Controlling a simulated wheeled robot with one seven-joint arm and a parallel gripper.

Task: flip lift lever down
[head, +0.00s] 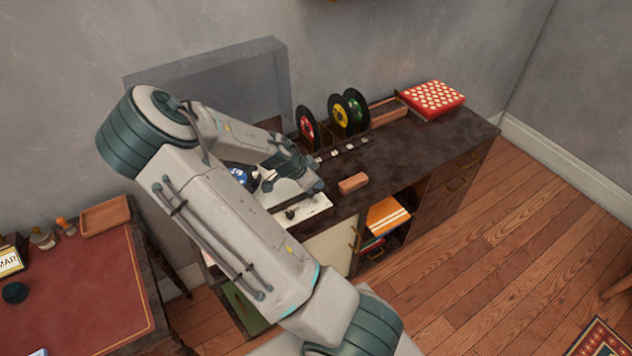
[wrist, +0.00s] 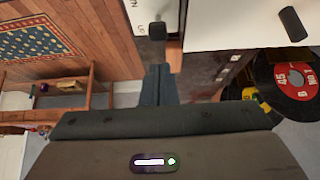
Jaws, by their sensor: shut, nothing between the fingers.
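The white record player (head: 312,207) stands on the dark sideboard with its clear lid (head: 225,80) raised behind it. My arm hides most of its deck. In the wrist view, a small black knob on a metal stem (wrist: 157,30) shows on the white deck (wrist: 212,25), just beyond my gripper (wrist: 161,69). I cannot tell for sure that this is the lift lever, or whether my fingers touch it. A black cylinder (wrist: 293,23) stands at the upper right of that view. My gripper is shut and empty, with its fingers together by the deck's edge.
A brown block (head: 353,183) lies on the sideboard (head: 410,140) right of the player. Records (head: 308,127) stand in a rack behind, and one shows in the wrist view (wrist: 290,80). A red polka-dot box (head: 433,97) sits at the far right. A red-topped desk (head: 75,290) is at left.

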